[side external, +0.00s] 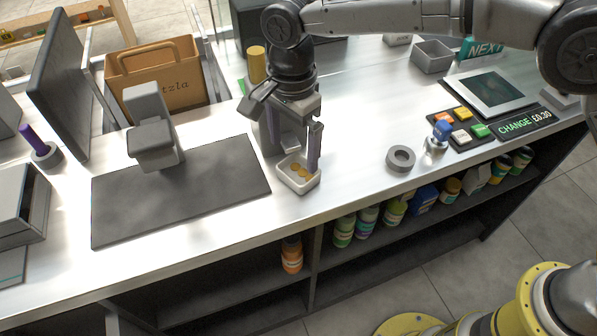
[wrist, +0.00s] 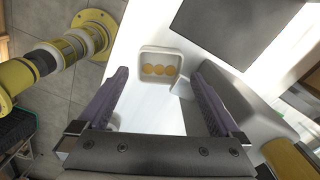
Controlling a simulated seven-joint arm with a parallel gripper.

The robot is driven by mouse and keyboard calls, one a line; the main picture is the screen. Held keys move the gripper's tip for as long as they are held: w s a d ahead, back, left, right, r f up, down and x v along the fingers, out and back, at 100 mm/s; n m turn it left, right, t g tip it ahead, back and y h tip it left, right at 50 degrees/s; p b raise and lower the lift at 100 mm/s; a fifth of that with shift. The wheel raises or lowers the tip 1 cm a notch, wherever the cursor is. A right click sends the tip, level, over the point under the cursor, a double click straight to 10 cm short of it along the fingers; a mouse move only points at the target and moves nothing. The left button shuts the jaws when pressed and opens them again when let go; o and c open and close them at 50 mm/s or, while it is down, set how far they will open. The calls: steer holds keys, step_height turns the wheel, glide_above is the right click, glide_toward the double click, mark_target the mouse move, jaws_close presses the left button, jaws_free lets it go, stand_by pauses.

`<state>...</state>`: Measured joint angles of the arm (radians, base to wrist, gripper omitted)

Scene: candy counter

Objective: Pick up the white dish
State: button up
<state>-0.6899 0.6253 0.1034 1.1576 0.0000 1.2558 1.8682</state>
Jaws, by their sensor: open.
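The white dish (side external: 300,187) is a small square tray on the counter near its front edge. In the wrist view the dish (wrist: 160,53) shows between and beyond the fingertips of my gripper (wrist: 160,74), apart from both fingers. In the side view one finger partly covers the dish's right back side.
A dark mat (side external: 180,200) lies left of the dish. A grey ring (side external: 401,158), a blue-topped item (side external: 441,131) and a button pad (side external: 461,127) stand to the right. A paper bag (side external: 158,75) and yellow cylinder (side external: 257,65) are behind.

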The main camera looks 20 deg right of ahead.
mark_target(293, 168)
steer(key=shift+f, duration=3.25)
steer(key=c, duration=1.2)
steer(key=shift+o, duration=0.2)
steer(key=shift+r, duration=0.1)
